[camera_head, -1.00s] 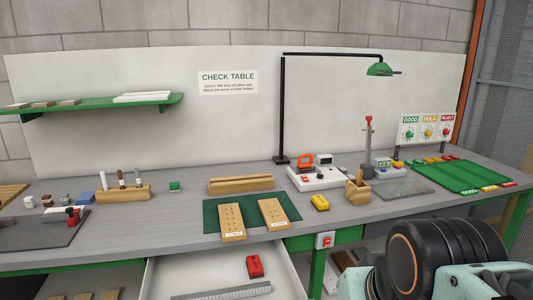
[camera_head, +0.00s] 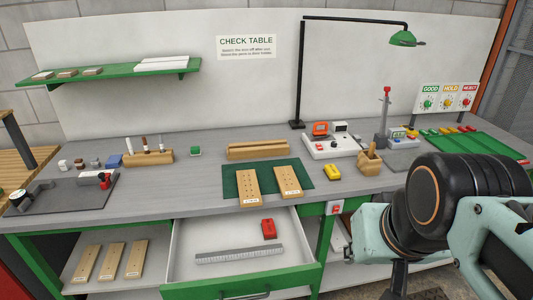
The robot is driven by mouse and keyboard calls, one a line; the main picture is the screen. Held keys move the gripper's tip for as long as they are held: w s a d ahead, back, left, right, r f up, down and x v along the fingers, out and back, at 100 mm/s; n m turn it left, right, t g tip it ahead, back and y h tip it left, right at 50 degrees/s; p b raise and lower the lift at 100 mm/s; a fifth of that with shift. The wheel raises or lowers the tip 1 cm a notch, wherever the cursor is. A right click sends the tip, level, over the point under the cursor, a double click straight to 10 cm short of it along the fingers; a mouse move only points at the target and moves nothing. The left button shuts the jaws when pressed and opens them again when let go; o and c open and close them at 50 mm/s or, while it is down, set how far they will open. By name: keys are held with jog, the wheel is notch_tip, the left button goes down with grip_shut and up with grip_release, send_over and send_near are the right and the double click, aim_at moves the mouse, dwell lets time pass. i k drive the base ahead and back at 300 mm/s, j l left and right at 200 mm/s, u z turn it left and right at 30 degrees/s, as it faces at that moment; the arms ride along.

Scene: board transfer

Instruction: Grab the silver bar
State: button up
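A long silver bar (camera_head: 240,254), with fine marks like a ruler, lies flat in the open white drawer (camera_head: 195,275) under the table. A red block (camera_head: 268,229) lies behind the bar's right end, apart from it. The bar is in full view and nothing covers it. My arm fills the right side of the view, to the right of the drawer. My gripper's fingertips do not show, so whether it is open or shut is hidden.
The drawer's green front (camera_head: 240,284) sticks out from the table. Two drilled wooden boards lie on a green mat (camera_head: 232,183) above it. Several boards lie on the lower shelf (camera_head: 78,262) at left. A lamp (camera_head: 302,75) stands at the back.

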aim_at(214, 258)
jog(key=l+u, duration=0.1)
jog(key=u, duration=0.8)
jog(key=i+l, duration=0.15)
jog(key=i, duration=0.15)
jog(key=i+l+u, duration=0.1)
jog(key=i, duration=0.15)
jog(key=i+l+u, duration=0.1)
jog(key=j, duration=0.1)
jog(key=l, duration=0.25)
jog(key=i+l, duration=0.15)
jog(key=l, duration=0.1)
